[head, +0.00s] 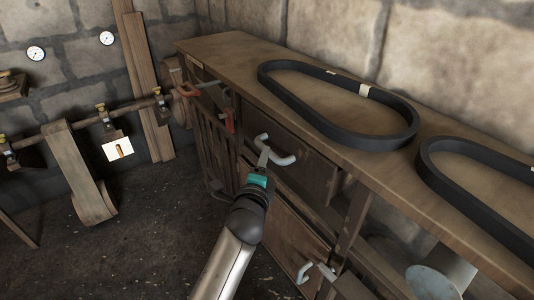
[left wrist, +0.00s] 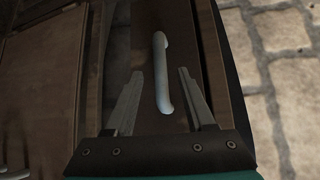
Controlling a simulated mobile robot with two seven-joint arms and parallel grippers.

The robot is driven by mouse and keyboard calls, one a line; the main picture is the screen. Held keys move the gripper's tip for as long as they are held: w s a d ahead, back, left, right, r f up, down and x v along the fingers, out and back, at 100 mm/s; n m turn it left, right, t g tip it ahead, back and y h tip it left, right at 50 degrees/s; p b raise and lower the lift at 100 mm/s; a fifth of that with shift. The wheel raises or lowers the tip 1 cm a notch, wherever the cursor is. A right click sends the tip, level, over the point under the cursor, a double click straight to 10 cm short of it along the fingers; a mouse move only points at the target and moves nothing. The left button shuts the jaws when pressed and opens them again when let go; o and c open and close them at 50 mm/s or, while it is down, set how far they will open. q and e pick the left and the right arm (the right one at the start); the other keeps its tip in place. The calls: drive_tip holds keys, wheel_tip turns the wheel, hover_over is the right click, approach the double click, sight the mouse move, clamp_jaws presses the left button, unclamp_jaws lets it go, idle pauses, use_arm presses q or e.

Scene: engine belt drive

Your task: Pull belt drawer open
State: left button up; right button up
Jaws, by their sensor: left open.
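The drawer (head: 308,172) in front of my left gripper has a brown wooden front under the bench top. Its pale grey bar handle (head: 283,160) stands out from the front. In the left wrist view the handle (left wrist: 161,60) lies lengthwise between the two fingers. My left gripper (head: 265,158) is open, with its fingers on either side of the handle; the left wrist view shows gaps on both sides (left wrist: 160,73). Whether the fingertips reach past the bar is unclear. My right gripper is not in view.
Two black belts, one near the middle (head: 340,121) and one at the right (head: 480,180), lie on the bench top (head: 235,55). A lower front with another pale handle (head: 304,272) is below. A red clamp-like part (head: 230,122) is at left. The floor (head: 140,235) left of the bench is mostly clear.

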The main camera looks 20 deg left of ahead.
use_arm(q)
drive_tip(key=shift+w+a+f+b, duration=0.15)
drive_tip(key=shift+w+b, duration=0.05)
drive_tip(key=shift+w, duration=0.75)
drive_tip(key=shift+w+a+f+b, duration=0.1)
drive_tip(key=shift+w+b, duration=0.1)
drive_tip(key=shift+w, duration=0.75)
drive_tip(key=shift+w+a+f+b, duration=0.15)
drive_tip(key=shift+w+b, duration=0.05)
drive_tip(key=shift+w, duration=0.75)
clamp_jaws()
